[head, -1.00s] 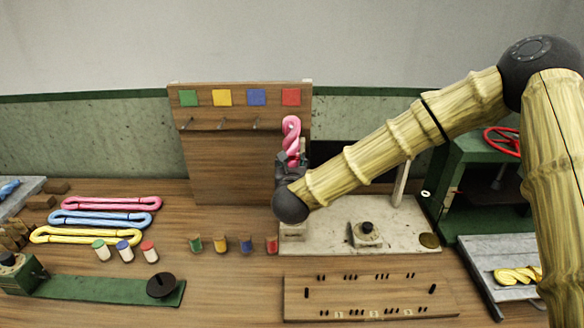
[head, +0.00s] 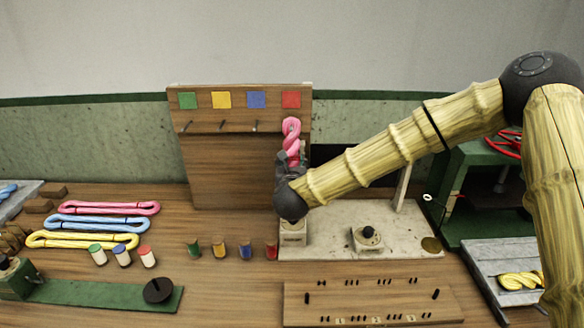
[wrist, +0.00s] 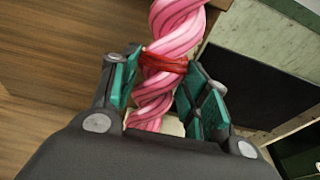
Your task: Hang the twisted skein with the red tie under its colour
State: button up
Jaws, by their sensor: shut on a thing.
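The twisted pink skein (head: 291,132) stands upright in front of the right part of the wooden peg board (head: 228,170). In the wrist view the pink skein (wrist: 178,35) has a red tie (wrist: 165,63) around it. My gripper (wrist: 162,92) is shut on the skein, its teal pads on both sides near the tie. In the head view my gripper (head: 289,165) is below the skein's top loop, under the red square (head: 291,99). Green (head: 187,100), yellow (head: 221,99) and blue (head: 256,98) squares have pegs below them. The peg under red is hidden behind the skein.
Several colour-banded jars (head: 218,248) stand in front of the board. Loose pink (head: 110,207), blue and yellow skeins lie at left. A pale slab (head: 330,240) with a knobbed block (head: 367,237) lies below my arm. A yellow twisted skein (head: 520,281) lies on a tray at right.

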dwell(0.4)
jog(key=o, duration=1.1)
jog(key=shift+s, duration=0.15)
